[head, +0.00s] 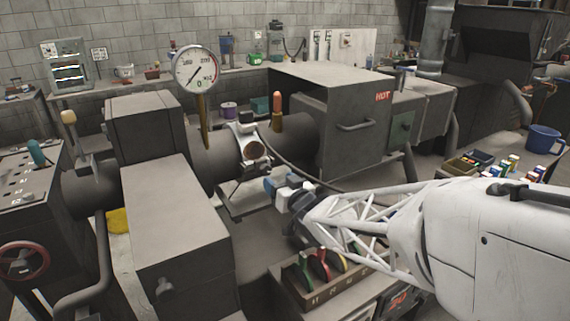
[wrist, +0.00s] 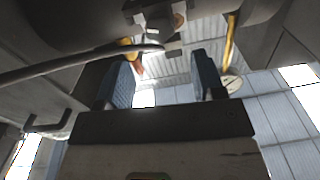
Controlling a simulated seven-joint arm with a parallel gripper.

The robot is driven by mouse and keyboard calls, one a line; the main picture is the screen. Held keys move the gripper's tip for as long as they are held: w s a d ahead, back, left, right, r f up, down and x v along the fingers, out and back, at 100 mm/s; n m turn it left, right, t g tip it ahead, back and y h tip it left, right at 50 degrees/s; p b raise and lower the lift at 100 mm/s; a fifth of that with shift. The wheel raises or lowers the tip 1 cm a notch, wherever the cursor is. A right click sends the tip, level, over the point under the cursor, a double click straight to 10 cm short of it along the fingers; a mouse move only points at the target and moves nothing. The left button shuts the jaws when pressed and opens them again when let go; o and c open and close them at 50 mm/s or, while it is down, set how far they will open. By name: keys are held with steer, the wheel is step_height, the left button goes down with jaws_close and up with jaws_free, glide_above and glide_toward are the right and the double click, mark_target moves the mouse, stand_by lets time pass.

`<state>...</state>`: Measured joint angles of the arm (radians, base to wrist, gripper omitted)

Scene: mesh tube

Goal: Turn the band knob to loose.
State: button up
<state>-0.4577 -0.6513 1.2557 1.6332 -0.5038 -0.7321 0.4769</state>
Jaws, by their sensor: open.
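A white clamp band (head: 246,128) sits around the dark horizontal tube (head: 222,148). A round brown knob (head: 254,150) is on its front side. In the wrist view, part of the band fitting with a brownish round end (wrist: 178,22) shows at the top, beyond my fingertips. I cannot read any loose or tight marking on it. My gripper (head: 279,187) is to the right of and below the knob in the head view, apart from it. In the wrist view, my gripper (wrist: 163,78) has its two blue finger pads apart, with nothing held between them.
A dark cable (wrist: 85,62) crosses near my fingers in the wrist view. A pressure gauge (head: 195,68) stands behind the tube, and an orange-topped post (head: 277,110) is to its right. A grey box (head: 180,225) is at the left. A tray of coloured items (head: 325,285) lies below my arm.

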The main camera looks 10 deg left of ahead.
mark_target(267, 170)
steer(key=shift+m, duration=0.3)
steer(key=shift+a, duration=0.1)
steer(key=shift+x, duration=3.8)
steer(key=shift+c, duration=0.4)
steer(key=c, duration=0.9)
steer(key=shift+o, duration=0.2)
steer(key=shift+n, duration=2.4)
